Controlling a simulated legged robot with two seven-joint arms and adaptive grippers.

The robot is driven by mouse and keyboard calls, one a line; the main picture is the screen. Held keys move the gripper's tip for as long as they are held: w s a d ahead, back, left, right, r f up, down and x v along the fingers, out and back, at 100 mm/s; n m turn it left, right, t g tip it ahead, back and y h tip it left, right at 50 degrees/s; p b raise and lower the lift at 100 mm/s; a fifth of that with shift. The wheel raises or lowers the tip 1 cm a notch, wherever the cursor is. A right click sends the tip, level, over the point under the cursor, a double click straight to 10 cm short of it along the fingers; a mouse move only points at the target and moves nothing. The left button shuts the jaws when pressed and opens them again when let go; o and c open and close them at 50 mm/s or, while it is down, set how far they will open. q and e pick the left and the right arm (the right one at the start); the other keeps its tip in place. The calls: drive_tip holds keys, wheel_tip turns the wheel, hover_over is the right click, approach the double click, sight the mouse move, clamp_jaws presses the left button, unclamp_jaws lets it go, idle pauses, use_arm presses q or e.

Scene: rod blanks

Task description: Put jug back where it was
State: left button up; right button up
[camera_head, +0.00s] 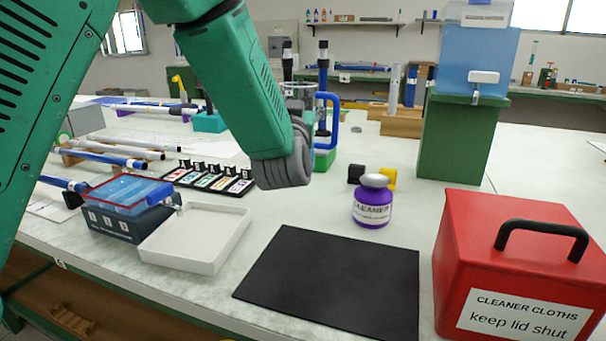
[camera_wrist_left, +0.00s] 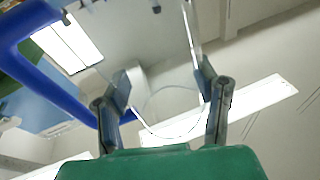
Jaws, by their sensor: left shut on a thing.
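The jug is clear with a blue handle. In the head view its rim (camera_head: 300,86) and handle (camera_head: 333,120) show behind my left wrist, which hides much of its body. In the left wrist view the clear jug wall (camera_wrist_left: 172,132) lies between the two fingers of my left gripper (camera_wrist_left: 163,88), and the blue handle (camera_wrist_left: 38,72) curves at the left. My left gripper is shut on the jug. The jug's base is hidden, so I cannot tell whether it touches the table. My right gripper is not in view.
A black mat (camera_head: 335,282), white tray (camera_head: 196,236), purple cleaner bottle (camera_head: 372,205) and red cloth box (camera_head: 510,255) stand in front. A blue tank (camera_head: 478,60) with a tap sits on a green stand (camera_head: 460,140). Rods lie at left.

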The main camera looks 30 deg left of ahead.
use_arm(q)
drive_tip(key=f, duration=0.2)
drive_tip(key=a+f+b, duration=0.1)
drive_tip(key=f, duration=0.2)
drive_tip(key=shift+a+f, duration=0.1)
drive_tip(key=shift+a, duration=0.05)
drive_tip(key=f+b, duration=0.1)
drive_tip(key=d+f, duration=0.1)
drive_tip(key=f, duration=0.1)
drive_tip(key=shift+d+f+b, duration=0.1)
drive_tip(key=shift+b, duration=0.25)
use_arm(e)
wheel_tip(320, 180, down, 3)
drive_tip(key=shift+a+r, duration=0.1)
use_arm(q)
drive_tip(key=o, duration=1.5)
drive_tip(key=shift+a, duration=0.3)
drive_tip(key=shift+o, duration=0.8)
drive_tip(key=shift+a+f, duration=0.1)
drive_tip(key=shift+a, duration=0.05)
drive_tip(key=shift+s+d, duration=0.1)
drive_tip(key=shift+d, duration=0.15)
drive_tip(key=p+v, duration=0.1)
drive_tip(key=v, duration=0.6)
drive_tip(key=shift+s, duration=0.2)
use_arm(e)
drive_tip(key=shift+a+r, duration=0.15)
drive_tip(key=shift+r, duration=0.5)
